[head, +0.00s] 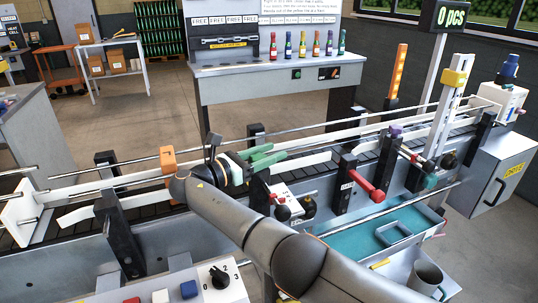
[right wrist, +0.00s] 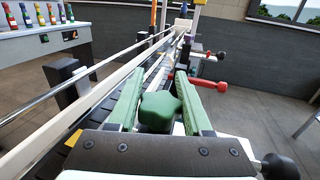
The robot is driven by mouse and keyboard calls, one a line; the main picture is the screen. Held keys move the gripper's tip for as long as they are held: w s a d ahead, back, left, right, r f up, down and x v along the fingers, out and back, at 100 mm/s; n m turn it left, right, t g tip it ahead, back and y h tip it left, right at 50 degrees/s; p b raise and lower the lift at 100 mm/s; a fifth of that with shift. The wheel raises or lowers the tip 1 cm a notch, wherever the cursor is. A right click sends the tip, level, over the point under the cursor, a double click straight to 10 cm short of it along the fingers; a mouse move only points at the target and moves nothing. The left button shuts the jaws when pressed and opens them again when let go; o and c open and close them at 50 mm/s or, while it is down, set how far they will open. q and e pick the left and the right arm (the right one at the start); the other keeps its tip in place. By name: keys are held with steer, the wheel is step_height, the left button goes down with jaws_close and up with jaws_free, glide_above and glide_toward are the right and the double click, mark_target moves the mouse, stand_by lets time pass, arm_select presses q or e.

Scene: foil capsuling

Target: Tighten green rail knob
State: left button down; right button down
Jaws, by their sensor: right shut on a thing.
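The green rail knob (right wrist: 160,112) is a lobed star-shaped knob, seen close up in the right wrist view. It sits between the two green fingers of my right gripper (right wrist: 160,82), which is shut on it. In the head view my right gripper (head: 277,155) reaches over the near side of the conveyor, its green fingers pointing right along the rails. There the knob cannot be told apart from the fingers. The knob's stem and clamp are hidden. My left gripper is not in view.
The conveyor (head: 75,202) has long guide rails on posts. A red-handled lever (head: 366,186), a purple knob (head: 396,130) and an orange clamp (head: 168,160) stand near my arm. A teal tray (head: 350,243) and a mug (head: 427,279) are at front right. Small bottles stand on a bench behind.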

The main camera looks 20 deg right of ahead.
steer(key=shift+d, duration=0.1)
steer(key=shift+c, duration=1.6)
jaws_free()
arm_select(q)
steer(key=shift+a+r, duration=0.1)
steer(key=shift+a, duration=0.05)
